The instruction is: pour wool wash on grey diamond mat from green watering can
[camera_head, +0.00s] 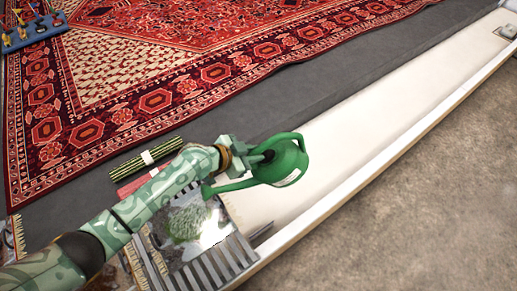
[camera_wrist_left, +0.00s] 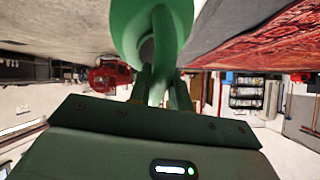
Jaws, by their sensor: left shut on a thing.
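My left gripper (camera_head: 247,156) is shut on the handle of the green watering can (camera_head: 287,168). The can is held above the near end of the white trough, with its spout reaching left and down. In the left wrist view the green can (camera_wrist_left: 160,25) fills the top middle, its handle between the fingers. Below the spout tip lies a greyish mat-like piece (camera_head: 213,228) with a pale green, foamy-looking patch on it. I cannot make out a diamond pattern, nor any stream from the spout. My right gripper is not in view.
A white trough (camera_head: 360,125) runs to the upper right, with a grey grating (camera_head: 222,262) by its near end. A bundle of green sticks (camera_head: 135,165) lies left of the arm. A red patterned rug (camera_head: 190,65) covers the upper left. Bare concrete (camera_head: 430,190) is free at right.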

